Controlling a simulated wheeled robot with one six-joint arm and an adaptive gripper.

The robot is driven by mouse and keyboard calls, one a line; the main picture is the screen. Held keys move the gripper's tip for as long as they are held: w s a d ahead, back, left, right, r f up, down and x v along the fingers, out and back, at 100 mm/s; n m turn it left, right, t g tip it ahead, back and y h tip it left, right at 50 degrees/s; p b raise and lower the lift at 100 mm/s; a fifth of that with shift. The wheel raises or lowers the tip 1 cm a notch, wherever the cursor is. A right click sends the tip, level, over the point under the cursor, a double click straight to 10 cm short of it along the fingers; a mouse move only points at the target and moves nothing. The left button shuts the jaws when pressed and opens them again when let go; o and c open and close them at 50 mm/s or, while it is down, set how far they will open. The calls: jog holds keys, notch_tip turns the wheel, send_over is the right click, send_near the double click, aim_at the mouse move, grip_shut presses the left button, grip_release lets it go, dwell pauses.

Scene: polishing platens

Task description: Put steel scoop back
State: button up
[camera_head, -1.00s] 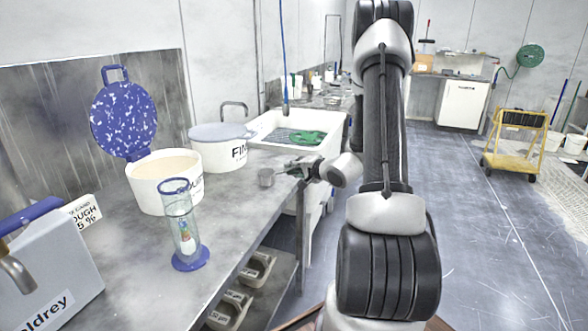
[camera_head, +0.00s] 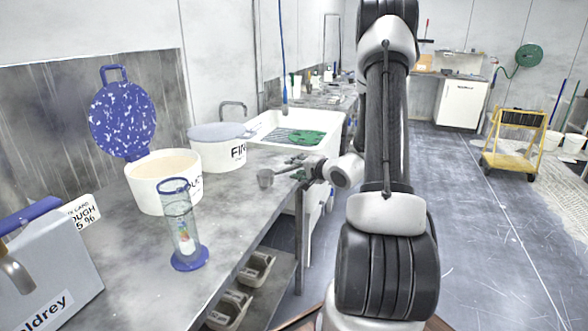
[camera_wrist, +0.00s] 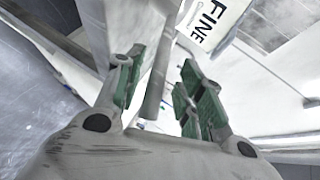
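The steel scoop (camera_head: 265,178) is at the bench's right edge, in front of the lidded FINE tub. Its cup faces left and its handle points right toward my gripper (camera_head: 303,168). In the wrist view the grey handle (camera_wrist: 154,90) runs between the green-padded fingers of my gripper (camera_wrist: 163,82). The fingers are apart, with a visible gap beside the handle. Whether the handle touches the left finger cannot be told. The scoop's underside and its contact with the bench are not clear.
An open white tub (camera_head: 150,198) of pale powder stands left, beside a blue speckled lid (camera_head: 122,118). The FINE tub (camera_head: 220,155) is closed. A clear cylinder (camera_head: 181,225) stands in front. A white sink (camera_head: 335,130) lies behind my gripper.

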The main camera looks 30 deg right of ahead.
jog(key=a+v, duration=0.1)
jog(key=v, duration=0.9)
jog(key=s+a+r+n+g+y, duration=0.2)
jog(key=a+r+n+y, duration=0.1)
jog(key=a, duration=0.4)
jog(key=s+a+r+n+g+y, duration=0.1)
jog(key=s+a+r+n+y, duration=0.15)
jog(key=a, duration=0.35)
jog(key=s+a+r+n+g+y, duration=0.25)
jog(key=s+a+n+g, duration=0.3)
jog(key=s+a, duration=0.45)
jog(key=s+d+r+n+g+h, duration=0.1)
jog(key=s+d+r+n+h, duration=0.2)
jog(key=s+d+r+h, duration=0.5)
jog(key=shift+s+d+n+h, duration=0.3)
jog(key=shift+s+d+h, duration=0.4)
jog(key=shift+s, duration=0.45)
jog(key=shift+w+r+g, duration=0.1)
jog(key=shift+g, duration=0.25)
jog(key=shift+c, duration=0.5)
